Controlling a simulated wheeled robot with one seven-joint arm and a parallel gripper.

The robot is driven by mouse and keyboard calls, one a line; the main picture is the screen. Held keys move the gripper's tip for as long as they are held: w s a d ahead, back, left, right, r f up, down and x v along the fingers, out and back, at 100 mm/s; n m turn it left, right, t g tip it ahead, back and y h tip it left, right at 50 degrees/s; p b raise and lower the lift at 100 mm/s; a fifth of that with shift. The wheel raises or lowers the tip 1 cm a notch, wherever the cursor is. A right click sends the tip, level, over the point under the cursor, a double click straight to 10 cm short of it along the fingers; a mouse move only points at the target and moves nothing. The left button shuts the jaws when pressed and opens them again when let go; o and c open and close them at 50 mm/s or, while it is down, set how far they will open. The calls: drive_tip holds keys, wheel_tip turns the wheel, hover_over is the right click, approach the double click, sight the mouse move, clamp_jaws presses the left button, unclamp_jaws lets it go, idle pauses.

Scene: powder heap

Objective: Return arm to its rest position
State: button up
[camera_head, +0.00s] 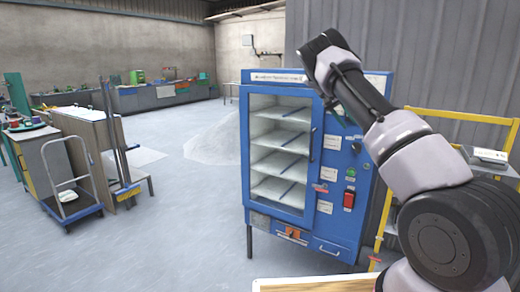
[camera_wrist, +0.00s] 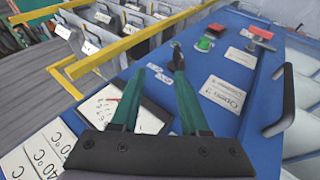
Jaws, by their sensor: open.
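My arm rises at the right of the head view and bends over toward the front of a blue cabinet (camera_head: 308,226). My gripper (camera_wrist: 162,62) shows in the wrist view with two green fingers apart and nothing between them. Its fingertips are over or in front of the cabinet's blue control panel (camera_wrist: 252,128); I cannot tell the gap. The panel carries a green button (camera_wrist: 205,43), a red switch (camera_wrist: 261,33) and white labels.
A yellow rail (camera_head: 460,115) stands close on the right of the cabinet. A grey powder heap (camera_head: 215,140) lies on the floor behind it. A blue trolley (camera_head: 73,210), a broom (camera_head: 128,190) and benches stand at left. The floor between is open.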

drive_tip(key=s+a+r+t+y, duration=0.2)
drive_tip(key=s+a+r+y, duration=0.15)
drive_tip(key=s+r, duration=0.7)
drive_tip(key=s+a+r+t+y, duration=0.2)
drive_tip(key=s+r+y, duration=0.4)
drive_tip(key=s, duration=0.8)
drive_tip(key=s+a+t, duration=0.2)
drive_tip(key=s+a, duration=0.3)
drive_tip(key=s, duration=0.6)
drive_tip(key=s+a+n+t, duration=0.1)
drive_tip(key=s+a, duration=0.4)
drive_tip(key=s, duration=0.7)
drive_tip(key=shift+f+n+t, duration=0.15)
drive_tip(key=shift+n+t, duration=0.15)
drive_tip(key=shift+t, duration=0.1)
drive_tip(key=shift+s, duration=0.1)
